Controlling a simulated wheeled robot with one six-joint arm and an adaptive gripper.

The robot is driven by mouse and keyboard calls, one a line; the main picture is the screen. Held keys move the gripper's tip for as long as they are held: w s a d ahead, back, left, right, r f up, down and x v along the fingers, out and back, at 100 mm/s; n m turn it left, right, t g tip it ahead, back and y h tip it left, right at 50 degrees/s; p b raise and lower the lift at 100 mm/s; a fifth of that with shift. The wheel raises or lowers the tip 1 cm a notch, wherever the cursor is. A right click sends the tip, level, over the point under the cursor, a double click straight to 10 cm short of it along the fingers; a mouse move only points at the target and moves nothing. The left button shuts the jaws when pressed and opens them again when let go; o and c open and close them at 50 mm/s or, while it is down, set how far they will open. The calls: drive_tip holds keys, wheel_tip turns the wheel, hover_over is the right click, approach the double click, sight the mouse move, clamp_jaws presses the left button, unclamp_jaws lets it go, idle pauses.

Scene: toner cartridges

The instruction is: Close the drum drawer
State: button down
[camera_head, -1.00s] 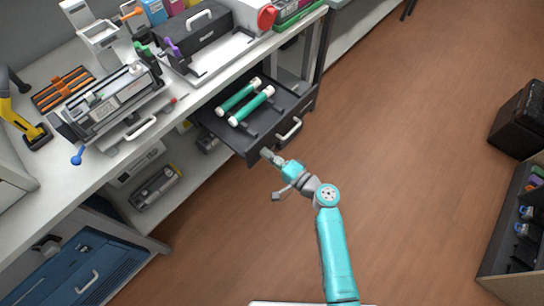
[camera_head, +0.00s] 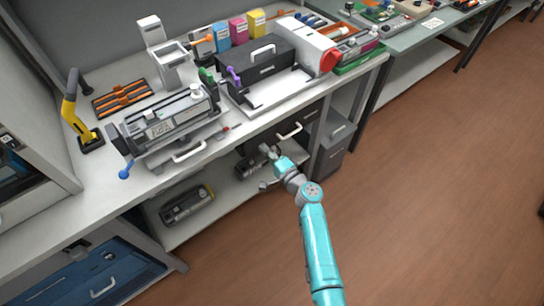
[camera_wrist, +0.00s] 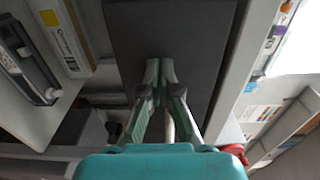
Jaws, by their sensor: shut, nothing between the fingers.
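The drum drawer's dark front (camera_head: 312,117) sits under the worktop edge, with its pale bar handle (camera_head: 289,131) facing out. No drawer interior or green drums show in the head view; whether the front is fully flush is hard to tell. My gripper (camera_head: 266,150) is at the left part of the front, low and left of the handle. In the wrist view my gripper (camera_wrist: 162,76) is shut and empty, its fingertips against or very near a dark flat panel (camera_wrist: 175,30), apparently the drawer front.
The worktop (camera_head: 110,195) above holds a grey cartridge (camera_head: 170,122), a black-and-white printer unit (camera_head: 268,65) and several coloured toner boxes (camera_head: 238,30). A lower shelf (camera_head: 225,205) carries another cartridge (camera_head: 187,205). The floor (camera_head: 430,200) to the right is clear.

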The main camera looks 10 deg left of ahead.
drive_tip(key=shift+x, duration=1.05)
drive_tip(key=shift+r, duration=0.25)
drive_tip(key=v, duration=1.4)
drive_tip(key=shift+s+f, duration=0.15)
drive_tip(key=shift+f, duration=0.15)
drive_tip(key=shift+d, duration=0.1)
